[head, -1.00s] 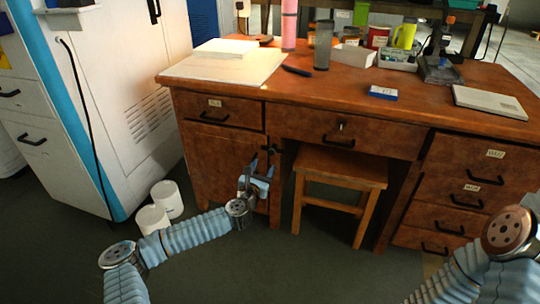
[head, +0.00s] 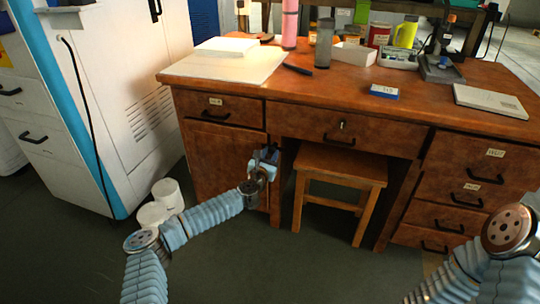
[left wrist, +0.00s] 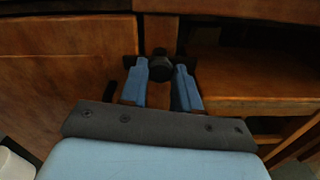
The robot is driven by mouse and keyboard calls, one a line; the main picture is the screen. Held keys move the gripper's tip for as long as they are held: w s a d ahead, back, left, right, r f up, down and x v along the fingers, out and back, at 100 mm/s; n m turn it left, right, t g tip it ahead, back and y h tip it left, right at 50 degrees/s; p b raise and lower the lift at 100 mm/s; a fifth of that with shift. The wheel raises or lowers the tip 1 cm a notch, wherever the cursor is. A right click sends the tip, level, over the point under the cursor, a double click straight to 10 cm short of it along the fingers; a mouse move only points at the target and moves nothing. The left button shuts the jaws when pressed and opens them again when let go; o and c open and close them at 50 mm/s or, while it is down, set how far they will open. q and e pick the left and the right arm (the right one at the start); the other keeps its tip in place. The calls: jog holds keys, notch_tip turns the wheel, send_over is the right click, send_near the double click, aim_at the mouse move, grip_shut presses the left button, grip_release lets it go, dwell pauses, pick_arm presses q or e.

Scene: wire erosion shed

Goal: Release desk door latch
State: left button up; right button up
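The desk door (head: 222,165) is a brown wooden panel under the desk's left drawer, and it looks closed. The latch (left wrist: 160,66) is a dark, round-looking knob near the door's right edge in the left wrist view. My left gripper (head: 268,156) is up at the door's upper right edge and hides the latch in the head view. In the left wrist view the two blue fingers (left wrist: 161,68) stand apart with the knob between their tips. Whether they press on it I cannot tell. My right arm shows at the lower right, but its gripper is out of view.
A wooden stool (head: 341,165) stands in the knee space just right of the door. White cylinders (head: 167,193) stand on the floor left of the door, beside a white cabinet (head: 125,70). The floor before the desk is clear.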

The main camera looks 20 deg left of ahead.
pick_arm(q)
jog(key=c, duration=0.3)
jog(key=shift+f+m+b, duration=0.15)
jog(key=shift+m+b, duration=1.55)
jog(key=shift+m, duration=0.2)
jog(key=shift+c, duration=0.2)
jog(key=m+b, duration=0.3)
jog(key=m, duration=0.1)
jog(key=shift+m, duration=0.3)
jog(key=m+b, duration=0.4)
jog(key=m, duration=0.1)
jog(key=shift+d+m+b, duration=0.1)
jog(key=shift+m+b, duration=1.25)
jog(key=shift+m, duration=0.95)
pick_arm(e)
notch_tip(320, 180, down, 13)
jog(key=d, duration=0.1)
jog(key=shift+w+r, duration=0.15)
jog(key=shift+w, duration=0.15)
jog(key=shift+d, duration=0.1)
pick_arm(q)
jog(key=o, duration=1.1)
jog(key=shift+c, duration=0.2)
